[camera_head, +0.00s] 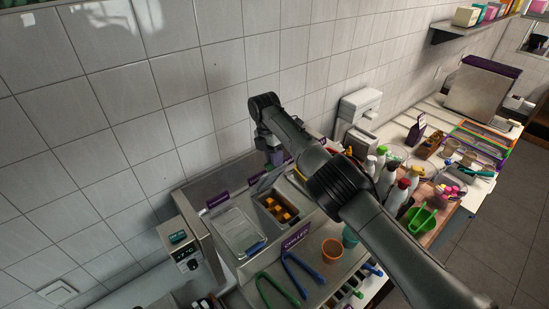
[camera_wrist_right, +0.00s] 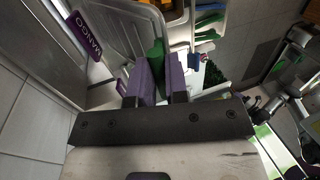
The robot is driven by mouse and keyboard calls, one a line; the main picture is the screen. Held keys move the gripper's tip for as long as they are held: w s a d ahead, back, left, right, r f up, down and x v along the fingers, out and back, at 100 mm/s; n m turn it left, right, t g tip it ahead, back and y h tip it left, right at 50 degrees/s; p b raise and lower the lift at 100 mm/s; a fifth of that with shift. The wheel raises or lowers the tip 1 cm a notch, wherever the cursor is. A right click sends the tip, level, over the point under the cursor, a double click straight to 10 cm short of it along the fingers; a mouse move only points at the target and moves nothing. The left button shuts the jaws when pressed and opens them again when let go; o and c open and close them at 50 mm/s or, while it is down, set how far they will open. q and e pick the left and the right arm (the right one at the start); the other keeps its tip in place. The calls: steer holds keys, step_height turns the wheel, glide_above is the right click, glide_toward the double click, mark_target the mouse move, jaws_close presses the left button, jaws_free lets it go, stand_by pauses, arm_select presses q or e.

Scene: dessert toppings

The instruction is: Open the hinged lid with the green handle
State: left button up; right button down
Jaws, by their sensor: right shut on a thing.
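My right gripper (camera_head: 273,155) is over the back of the steel topping counter, and its purple fingers show in the wrist view (camera_wrist_right: 160,85). They are shut on the green handle (camera_wrist_right: 156,54) at the edge of a clear grey lid (camera_wrist_right: 118,28). In the head view the lid (camera_head: 268,179) stands tilted up behind the open bin (camera_head: 262,206) of orange cubes (camera_head: 280,211). My forearm hides part of the counter to its right. My left gripper is in neither view.
A shut clear lid with a blue handle (camera_head: 256,248) lies left of the open bin. Green tongs (camera_head: 278,290) and blue tongs (camera_head: 303,270) lie in front. An orange cup (camera_head: 332,250) and several bottles (camera_head: 388,180) stand to the right. A tiled wall is close behind.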

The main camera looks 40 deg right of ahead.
stand_by(0.5)
steer(key=c, duration=1)
jaws_free()
